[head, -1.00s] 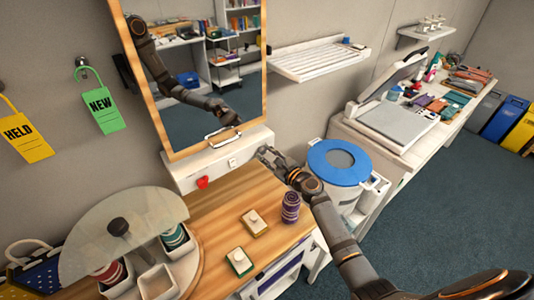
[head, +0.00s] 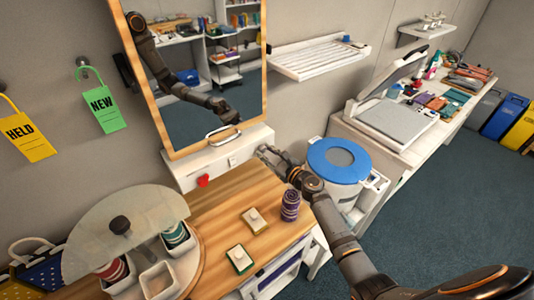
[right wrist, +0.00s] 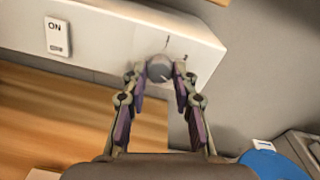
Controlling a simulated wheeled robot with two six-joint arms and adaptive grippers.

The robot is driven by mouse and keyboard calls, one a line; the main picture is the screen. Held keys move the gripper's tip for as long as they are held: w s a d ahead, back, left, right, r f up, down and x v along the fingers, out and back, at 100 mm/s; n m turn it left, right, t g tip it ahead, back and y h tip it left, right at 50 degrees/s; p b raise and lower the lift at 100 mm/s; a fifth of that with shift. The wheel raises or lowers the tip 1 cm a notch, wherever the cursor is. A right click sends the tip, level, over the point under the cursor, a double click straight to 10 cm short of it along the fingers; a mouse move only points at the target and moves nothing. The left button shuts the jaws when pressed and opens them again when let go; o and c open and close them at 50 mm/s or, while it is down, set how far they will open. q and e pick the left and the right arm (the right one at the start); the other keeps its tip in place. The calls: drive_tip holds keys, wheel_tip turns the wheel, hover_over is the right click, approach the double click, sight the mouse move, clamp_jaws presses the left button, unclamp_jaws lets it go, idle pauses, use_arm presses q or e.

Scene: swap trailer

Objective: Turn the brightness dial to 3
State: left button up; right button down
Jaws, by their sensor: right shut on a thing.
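The brightness dial (right wrist: 159,68) is a small round grey knob on the front of the white box under the mirror, near its right end. A few dark marks sit around it, too blurred to read as numbers. My right gripper (right wrist: 160,82) is shut on the dial, with one finger on each side of it. In the head view my right gripper (head: 265,152) reaches the right end of the white box (head: 190,178) and hides the dial. My left gripper is out of view.
The mirror (head: 197,75) stands above. A blue-lidded bin (head: 340,160) stands at the right.

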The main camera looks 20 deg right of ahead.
drive_tip(key=c, duration=1.1)
unclamp_jaws()
drive_tip(key=shift+o, duration=0.2)
drive_tip(key=v, duration=1.2)
